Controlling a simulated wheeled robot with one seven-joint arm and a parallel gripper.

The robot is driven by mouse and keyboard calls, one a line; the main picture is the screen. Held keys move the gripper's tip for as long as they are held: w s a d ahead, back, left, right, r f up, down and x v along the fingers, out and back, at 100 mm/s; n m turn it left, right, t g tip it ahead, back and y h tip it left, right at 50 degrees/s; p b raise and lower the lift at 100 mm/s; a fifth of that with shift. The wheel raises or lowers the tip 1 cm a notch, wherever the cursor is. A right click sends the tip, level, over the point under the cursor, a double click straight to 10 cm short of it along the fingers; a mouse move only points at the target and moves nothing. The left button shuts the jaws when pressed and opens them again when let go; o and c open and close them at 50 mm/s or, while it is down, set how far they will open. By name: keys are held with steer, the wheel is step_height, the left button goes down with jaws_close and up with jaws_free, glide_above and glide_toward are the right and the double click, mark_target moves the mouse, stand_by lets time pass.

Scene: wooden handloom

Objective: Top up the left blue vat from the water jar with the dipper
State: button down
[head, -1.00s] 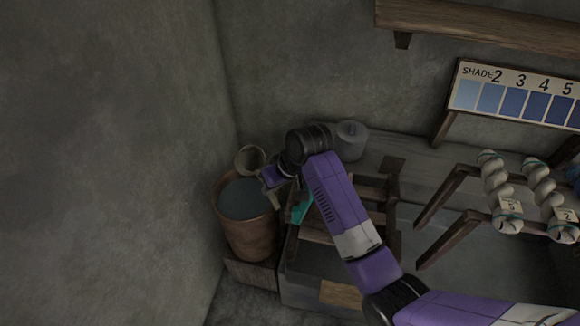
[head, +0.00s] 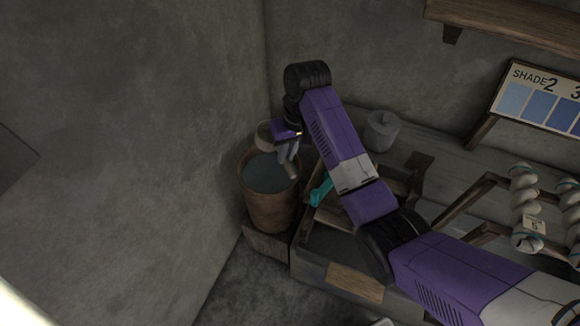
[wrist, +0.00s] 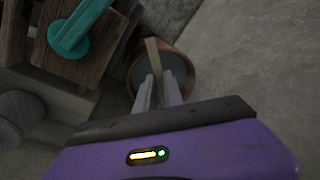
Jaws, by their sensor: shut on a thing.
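The water jar (head: 268,208) is a brown, round vessel with grey-blue water (head: 264,176) inside, standing in the corner by the left wall. My gripper (head: 289,157) points down at the jar's right rim. It is shut on the dipper's wooden handle (wrist: 153,58), which shows between the fingers in the wrist view. The dipper's round cup (head: 264,134) shows partly behind my gripper, at the jar's far rim; its contents are hidden. The jar (wrist: 186,55) also shows behind the handle there. I cannot clearly make out the left blue vat.
A teal object (head: 320,191) lies on the wooden frame right of the jar. A grey lidded pot (head: 381,131) stands on the ledge behind. Pale skeins (head: 525,208) hang at the right, below the shade board (head: 540,103). The wall is close on the left.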

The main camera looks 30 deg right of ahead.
steer(key=w+r+m+p, duration=0.1)
steer(key=w+r+m, duration=0.1)
steer(key=w+r+m+g+p, duration=0.1)
steer(key=w+r+m, duration=0.1)
steer(key=w+r+m+p, duration=0.1)
steer(key=w+r, duration=0.1)
steer(key=r, duration=0.1)
steer(key=shift+a+m+y, duration=0.1)
steer(key=shift+m+y, duration=0.2)
steer(key=shift+m, duration=0.1)
steer(key=w+r+m+y+p, duration=0.2)
steer(key=w+r+m, duration=0.2)
steer(key=m, duration=0.5)
steer(key=m+t+y, duration=0.2)
steer(key=m+t, duration=0.3)
steer(key=m, duration=0.5)
glide_above(261, 136)
steer(key=s, duration=0.3)
step_height(261, 136, down, 7)
steer(key=f+b, duration=0.4)
steer(key=b, duration=0.1)
steer(key=f+b, duration=0.2)
steer(key=shift+a+f, duration=0.4)
step_height(261, 136, down, 14)
steer(key=b, duration=0.9)
